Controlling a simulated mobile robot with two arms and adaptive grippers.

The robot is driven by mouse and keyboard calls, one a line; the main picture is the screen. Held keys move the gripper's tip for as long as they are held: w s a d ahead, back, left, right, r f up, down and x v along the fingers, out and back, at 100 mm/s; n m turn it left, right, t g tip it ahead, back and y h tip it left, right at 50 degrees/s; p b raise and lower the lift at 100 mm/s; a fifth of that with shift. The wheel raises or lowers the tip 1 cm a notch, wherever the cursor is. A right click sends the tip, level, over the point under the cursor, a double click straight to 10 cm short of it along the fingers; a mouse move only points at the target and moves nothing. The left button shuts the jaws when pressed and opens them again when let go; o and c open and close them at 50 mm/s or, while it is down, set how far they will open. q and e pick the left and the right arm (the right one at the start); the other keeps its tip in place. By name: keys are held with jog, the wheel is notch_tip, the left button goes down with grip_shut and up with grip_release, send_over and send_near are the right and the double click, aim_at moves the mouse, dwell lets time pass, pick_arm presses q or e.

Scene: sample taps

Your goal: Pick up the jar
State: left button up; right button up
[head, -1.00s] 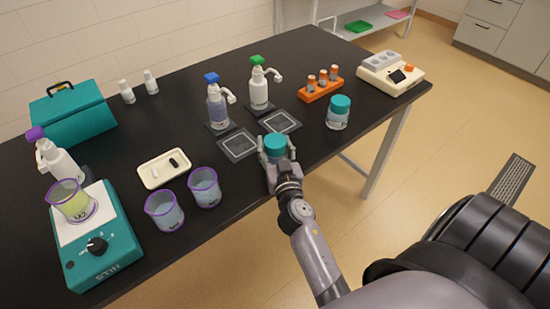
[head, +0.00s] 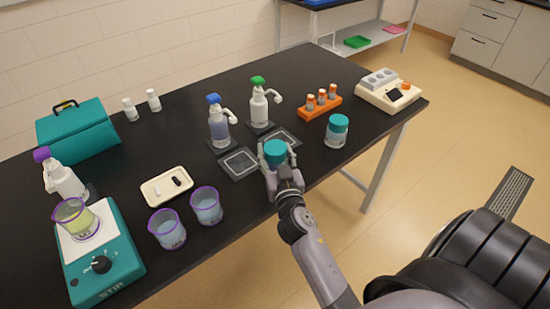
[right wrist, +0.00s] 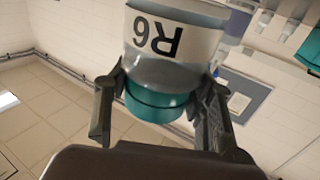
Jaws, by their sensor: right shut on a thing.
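A jar with a teal lid (head: 275,152) is between the fingers of my right gripper (head: 278,166), near the front edge of the black table. In the right wrist view the jar (right wrist: 172,38) appears upside down, with a white label reading R6, and the fingers of the right gripper (right wrist: 162,105) touch it on both sides near its lid. Whether it clears the table is hard to judge in the head view. A second teal-lidded jar (head: 337,132) stands upright to the right on the table. My left gripper is out of view.
An orange rack (head: 319,107) and a cream device (head: 391,92) are at right. Purple-rimmed beakers (head: 167,230), a white tray (head: 150,190) and a teal stirrer (head: 119,262) are left.

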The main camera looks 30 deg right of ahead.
notch_tip(320, 180, up, 15)
jog(key=p, duration=0.2)
notch_tip(320, 180, up, 5)
jog(key=p, duration=0.5)
jog(key=shift+r, duration=0.2)
jog(key=shift+f, duration=0.1)
